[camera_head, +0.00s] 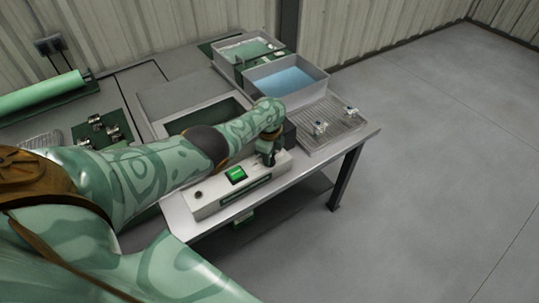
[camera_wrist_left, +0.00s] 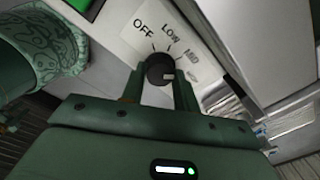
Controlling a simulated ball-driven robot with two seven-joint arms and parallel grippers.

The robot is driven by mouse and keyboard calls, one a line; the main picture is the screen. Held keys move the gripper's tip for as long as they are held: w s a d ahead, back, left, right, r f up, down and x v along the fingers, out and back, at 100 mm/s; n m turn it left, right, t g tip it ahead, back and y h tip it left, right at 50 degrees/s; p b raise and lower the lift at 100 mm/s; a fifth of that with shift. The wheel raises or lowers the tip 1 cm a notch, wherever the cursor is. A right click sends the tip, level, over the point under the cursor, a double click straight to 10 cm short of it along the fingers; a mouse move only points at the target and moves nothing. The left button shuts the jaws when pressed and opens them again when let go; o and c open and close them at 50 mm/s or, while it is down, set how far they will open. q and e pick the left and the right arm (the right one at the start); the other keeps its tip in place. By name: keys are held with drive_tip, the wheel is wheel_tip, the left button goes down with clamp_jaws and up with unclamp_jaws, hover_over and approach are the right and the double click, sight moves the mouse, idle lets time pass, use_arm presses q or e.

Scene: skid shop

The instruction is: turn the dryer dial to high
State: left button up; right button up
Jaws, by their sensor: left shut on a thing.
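The dryer dial (camera_wrist_left: 156,67) is a round black knob on a pale panel in the left wrist view. Labels OFF, LOW and MID (camera_wrist_left: 191,53) fan around it from upper left to right. A further label beyond MID is mostly hidden beside a finger and unreadable. A white mark on the knob points right, below the MID direction. My left gripper (camera_wrist_left: 159,80) is shut on the dial, one finger on each side; in the head view it (camera_head: 268,153) reaches down onto the right part of the white control box (camera_head: 212,199). My right gripper is not in view.
Behind stand a bin of blue liquid (camera_head: 287,82) and a grey bin (camera_head: 249,48). A ribbed drain tray (camera_head: 335,122) with small parts lies right. Open floor is beyond.

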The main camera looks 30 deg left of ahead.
use_arm(q)
drive_tip(key=shift+m, duration=1)
drive_tip(key=o, duration=1)
drive_tip(key=shift+d, duration=0.1)
drive_tip(key=shift+c, duration=0.2)
drive_tip(key=shift+r, duration=0.1)
wheel_tip(320, 180, up, 16)
drive_tip(key=p, duration=1.1)
drive_tip(key=shift+s, duration=0.15)
